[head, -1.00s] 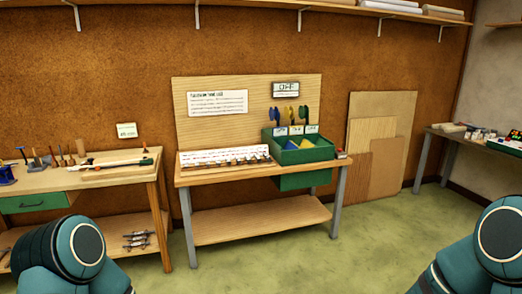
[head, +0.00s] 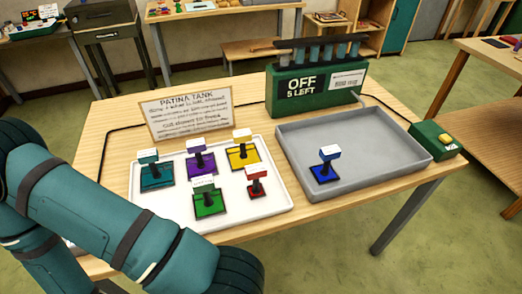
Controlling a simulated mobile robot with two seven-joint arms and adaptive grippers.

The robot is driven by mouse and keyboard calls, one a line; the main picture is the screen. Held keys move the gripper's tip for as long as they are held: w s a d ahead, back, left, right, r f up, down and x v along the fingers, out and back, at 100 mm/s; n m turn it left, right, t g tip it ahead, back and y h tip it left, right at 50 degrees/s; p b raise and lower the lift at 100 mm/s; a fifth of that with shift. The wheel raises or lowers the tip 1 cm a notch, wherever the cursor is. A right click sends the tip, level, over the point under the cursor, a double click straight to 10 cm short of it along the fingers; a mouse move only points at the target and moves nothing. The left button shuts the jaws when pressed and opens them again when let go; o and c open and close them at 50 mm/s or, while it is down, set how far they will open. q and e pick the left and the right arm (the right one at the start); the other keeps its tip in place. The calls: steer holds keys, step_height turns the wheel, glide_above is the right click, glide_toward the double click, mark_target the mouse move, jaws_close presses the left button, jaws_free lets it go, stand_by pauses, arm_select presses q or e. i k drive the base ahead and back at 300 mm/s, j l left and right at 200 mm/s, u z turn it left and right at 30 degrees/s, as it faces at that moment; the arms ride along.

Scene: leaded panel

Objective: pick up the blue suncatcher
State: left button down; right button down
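The blue suncatcher (head: 324,172) is a dark blue square piece with an upright stem and a white-and-blue top. It sits alone inside the grey tank tray (head: 408,160), left of the tray's middle. My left arm crosses the lower left of the head view, but its gripper is out of frame. My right gripper is not in view. Nothing touches the blue suncatcher.
A white tray (head: 215,222) left of the grey one holds several similar pieces: teal, purple, yellow, green and red. A wooden sign (head: 190,112) and a green box reading OFF (head: 316,86) stand behind. A small green box (head: 435,140) sits at right.

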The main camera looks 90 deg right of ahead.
mark_target(324, 173)
steer(key=k+j+z, duration=0.15)
steer(key=k, duration=0.55)
steer(key=z, duration=2.9)
steer(key=i+l, duration=0.05)
steer(key=l, duration=0.05)
